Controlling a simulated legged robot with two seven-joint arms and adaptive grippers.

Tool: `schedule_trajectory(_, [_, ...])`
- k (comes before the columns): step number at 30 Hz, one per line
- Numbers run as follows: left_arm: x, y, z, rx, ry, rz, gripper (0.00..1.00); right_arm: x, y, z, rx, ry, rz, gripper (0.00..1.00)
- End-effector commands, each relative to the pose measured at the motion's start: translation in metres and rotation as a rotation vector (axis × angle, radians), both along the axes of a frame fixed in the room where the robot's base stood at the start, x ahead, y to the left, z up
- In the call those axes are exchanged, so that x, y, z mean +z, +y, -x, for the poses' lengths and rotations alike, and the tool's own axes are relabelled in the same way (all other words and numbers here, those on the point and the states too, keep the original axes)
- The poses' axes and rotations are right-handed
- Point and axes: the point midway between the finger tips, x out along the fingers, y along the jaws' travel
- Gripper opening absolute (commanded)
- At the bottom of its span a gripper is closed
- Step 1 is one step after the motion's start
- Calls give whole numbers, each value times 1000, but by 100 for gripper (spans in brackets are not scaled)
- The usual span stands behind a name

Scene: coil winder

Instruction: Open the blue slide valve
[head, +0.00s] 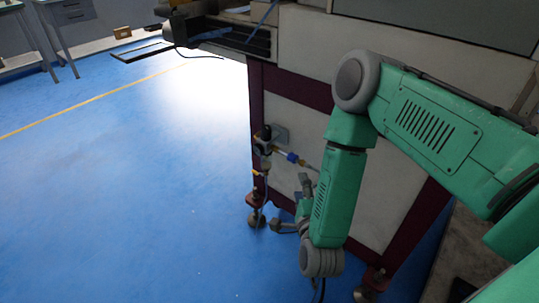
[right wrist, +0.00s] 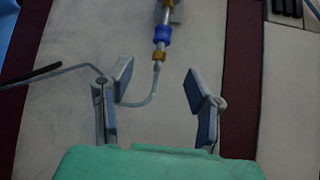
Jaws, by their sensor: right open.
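The blue slide valve (head: 292,157) sits on a thin line on the machine's side, between brass-coloured fittings. In the right wrist view the valve (right wrist: 162,36) is at top centre, above and beyond the fingertips, with a clear tube curving down beside it. My right gripper (head: 302,198) is low beside the machine's panel, below the valve, partly hidden by my forearm. In the right wrist view the right gripper (right wrist: 161,86) is open, with its two pads wide apart and no valve between them. My left gripper is not in view.
The machine's pale panel (head: 290,120) has dark red frame posts (head: 256,110). A black and grey fitting (head: 266,138) is left of the valve. A dark rod (right wrist: 30,74) reaches in from the left. The blue floor (head: 130,180) at left is clear.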

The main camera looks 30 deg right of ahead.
Motion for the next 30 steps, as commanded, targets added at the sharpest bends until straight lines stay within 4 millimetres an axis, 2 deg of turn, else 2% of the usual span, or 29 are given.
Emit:
schedule_trajectory(5, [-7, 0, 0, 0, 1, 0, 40, -1, -7, -19, -3, -10, -1, 46])
schedule_trajectory(15, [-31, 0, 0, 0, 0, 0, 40, -11, -33, -85, -1, -8, 0, 46])
schedule_trajectory(19, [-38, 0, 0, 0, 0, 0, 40, -13, -42, -106, -1, -5, 0, 46])
schedule_trajectory(24, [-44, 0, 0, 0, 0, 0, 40, -14, -48, -122, 0, -3, 0, 46])
schedule_trajectory(30, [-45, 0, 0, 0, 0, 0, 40, -14, -50, -127, 1, -2, 0, 46])
